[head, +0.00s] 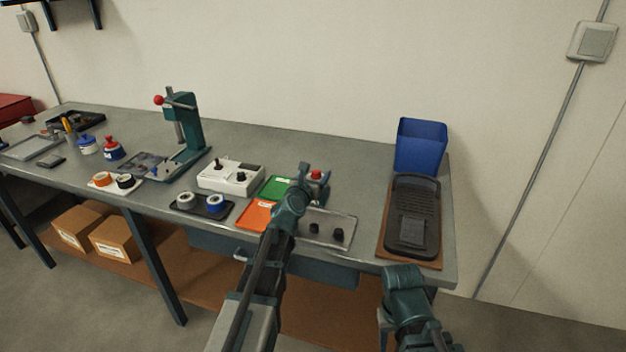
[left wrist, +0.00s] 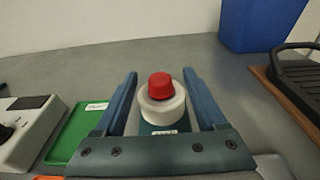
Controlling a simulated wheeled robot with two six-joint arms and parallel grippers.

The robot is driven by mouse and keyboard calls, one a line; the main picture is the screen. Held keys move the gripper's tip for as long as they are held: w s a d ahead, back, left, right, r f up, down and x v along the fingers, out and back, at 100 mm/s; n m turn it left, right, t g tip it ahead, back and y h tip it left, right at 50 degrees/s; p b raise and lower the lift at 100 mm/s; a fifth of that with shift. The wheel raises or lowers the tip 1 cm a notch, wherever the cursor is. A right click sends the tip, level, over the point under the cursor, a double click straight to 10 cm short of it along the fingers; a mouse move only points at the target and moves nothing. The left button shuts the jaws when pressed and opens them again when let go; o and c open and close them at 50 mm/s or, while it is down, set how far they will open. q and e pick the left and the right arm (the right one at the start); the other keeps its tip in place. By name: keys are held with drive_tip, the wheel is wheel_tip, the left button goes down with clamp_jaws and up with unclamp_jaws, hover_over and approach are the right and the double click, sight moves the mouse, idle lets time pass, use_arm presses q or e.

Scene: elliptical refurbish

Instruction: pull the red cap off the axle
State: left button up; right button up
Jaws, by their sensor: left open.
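The red cap (left wrist: 160,85) sits on top of a white round piece (left wrist: 163,106) on a teal base. In the head view the red cap (head: 316,174) shows just right of my left gripper (head: 307,180). In the left wrist view my left gripper (left wrist: 160,74) is open, with one blue finger on each side of the cap and white piece. Gaps show between the fingers and the cap. The axle is not visible under the cap. My right arm shows at the lower right of the head view, but its gripper cannot be made out.
A green tray (head: 275,188) and an orange tray (head: 256,215) lie left of the cap, beside a white box (head: 230,182) with dark knobs. A grey tray (head: 342,218) holds two dark pieces. A blue bin (head: 420,148) and a black ribbed tray (head: 412,215) stand at right.

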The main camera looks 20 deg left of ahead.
use_arm(q)
drive_tip(key=shift+w, duration=0.25)
drive_tip(key=shift+c, duration=0.2)
clamp_jaws()
idle(0.4)
idle(1.2)
